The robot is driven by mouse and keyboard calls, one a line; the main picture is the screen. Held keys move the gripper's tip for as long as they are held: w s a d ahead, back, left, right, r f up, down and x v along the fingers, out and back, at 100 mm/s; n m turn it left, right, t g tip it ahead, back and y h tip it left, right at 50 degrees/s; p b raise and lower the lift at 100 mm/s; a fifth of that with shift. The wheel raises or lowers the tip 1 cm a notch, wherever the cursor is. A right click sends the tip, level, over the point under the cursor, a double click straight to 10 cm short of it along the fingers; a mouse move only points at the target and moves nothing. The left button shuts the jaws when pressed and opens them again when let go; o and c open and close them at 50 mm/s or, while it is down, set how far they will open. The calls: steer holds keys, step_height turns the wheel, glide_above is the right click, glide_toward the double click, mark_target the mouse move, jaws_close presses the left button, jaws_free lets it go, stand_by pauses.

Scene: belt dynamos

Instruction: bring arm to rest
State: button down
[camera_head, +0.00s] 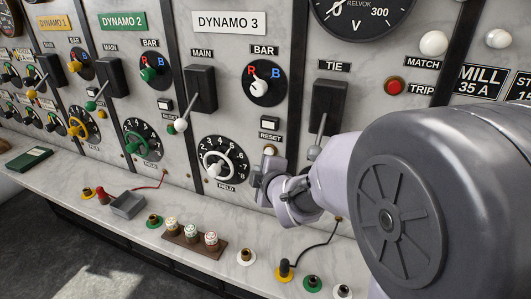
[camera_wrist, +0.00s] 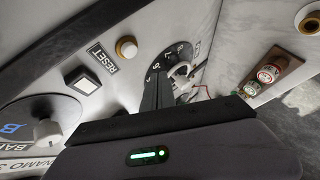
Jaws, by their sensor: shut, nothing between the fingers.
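My arm reaches in from the right in the head view and ends in my gripper (camera_head: 259,183). It is close in front of the dynamo 3 panel, just right of the field dial (camera_head: 222,160) with its white knob. Whether it touches the panel cannot be told. In the wrist view, the dark fingers of my gripper (camera_wrist: 160,78) are together and empty, pointing toward the numbered field dial (camera_wrist: 178,55), which they partly cover. A small round brass-rimmed button (camera_head: 270,150) is just above my gripper.
The dynamo 3 main switch (camera_head: 199,90), bar selector (camera_head: 264,84) and tie switch (camera_head: 327,106) jut from the panel nearby. On the marble ledge (camera_head: 185,203) below stand a wooden fuse rack (camera_head: 192,240), a grey box (camera_head: 128,204) and several coloured sockets.

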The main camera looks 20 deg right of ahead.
steer(key=shift+s, duration=0.1)
steer(key=s+a+m+g+b, duration=0.1)
steer(key=s+m+g, duration=0.1)
steer(key=s+m, duration=0.4)
steer(key=s+a+f+m+g+b, duration=0.1)
steer(key=s+m, duration=0.6)
steer(key=s, duration=0.7)
steer(key=s+a+m+g+y+b, duration=0.1)
steer(key=s+m+g, duration=0.3)
steer(key=s, duration=0.7)
steer(key=shift+a+f+m+b, duration=0.25)
steer(key=shift+m+b, duration=0.1)
steer(key=shift+m, duration=0.85)
